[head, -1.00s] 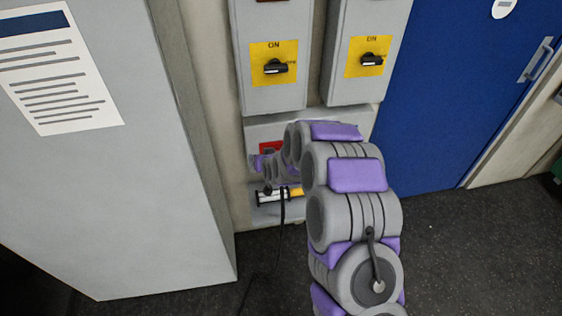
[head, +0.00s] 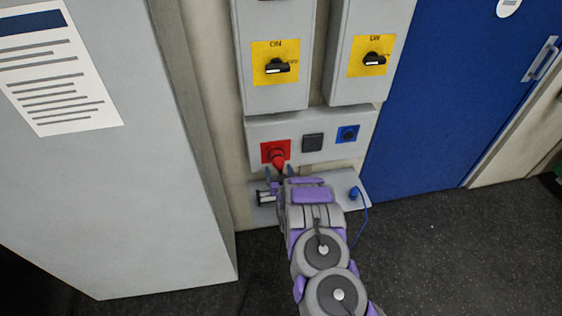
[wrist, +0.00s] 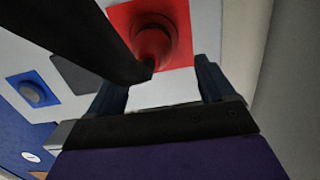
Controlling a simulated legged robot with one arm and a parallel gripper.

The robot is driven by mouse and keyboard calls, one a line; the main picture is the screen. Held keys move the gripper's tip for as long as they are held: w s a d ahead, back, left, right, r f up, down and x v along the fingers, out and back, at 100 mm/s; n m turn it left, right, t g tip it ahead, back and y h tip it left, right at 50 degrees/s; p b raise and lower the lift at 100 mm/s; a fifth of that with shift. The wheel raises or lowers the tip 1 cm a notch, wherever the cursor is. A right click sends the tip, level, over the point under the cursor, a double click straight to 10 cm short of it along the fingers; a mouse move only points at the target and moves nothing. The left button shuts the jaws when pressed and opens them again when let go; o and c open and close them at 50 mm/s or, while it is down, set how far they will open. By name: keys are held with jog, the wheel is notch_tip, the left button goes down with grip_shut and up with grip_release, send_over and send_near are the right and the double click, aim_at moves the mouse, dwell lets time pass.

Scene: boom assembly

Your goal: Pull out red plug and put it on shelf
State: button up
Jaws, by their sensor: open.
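The red plug (head: 278,160) sits in the red socket plate (head: 266,148) on the grey wall box. In the wrist view the red plug (wrist: 152,42) shows beyond my fingertips, roughly between them. My gripper (head: 279,175) is open and empty, just below and in front of the plug. Its two dark fingers also show spread apart in the wrist view (wrist: 160,82). A thick dark band, perhaps a cable, crosses in front of part of the plug there. The grey shelf (head: 338,178) is below the sockets, partly hidden by my arm.
A blue plug (head: 354,193) with a blue cable is at the shelf's right end. A black and white connector (head: 265,197) is at its left, partly hidden. A black socket (head: 312,142) and blue socket (head: 347,134) are right of the red one. A grey cabinet (head: 150,180) stands left.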

aim_at(278, 159)
jog(key=shift+s+d+f+t, duration=0.2)
jog(key=shift+d+f+t, duration=0.1)
jog(key=shift+f, duration=0.15)
jog(key=shift+s+d+f+t, duration=0.2)
jog(key=shift+d+f, duration=0.05)
jog(key=shift+f, duration=0.15)
jog(key=shift+w, duration=0.1)
jog(key=b+x, duration=0.4)
jog(key=x, duration=0.4)
jog(key=shift+a, duration=0.1)
jog(key=shift+w+r+b, duration=0.25)
jog(key=shift+r+b, duration=0.1)
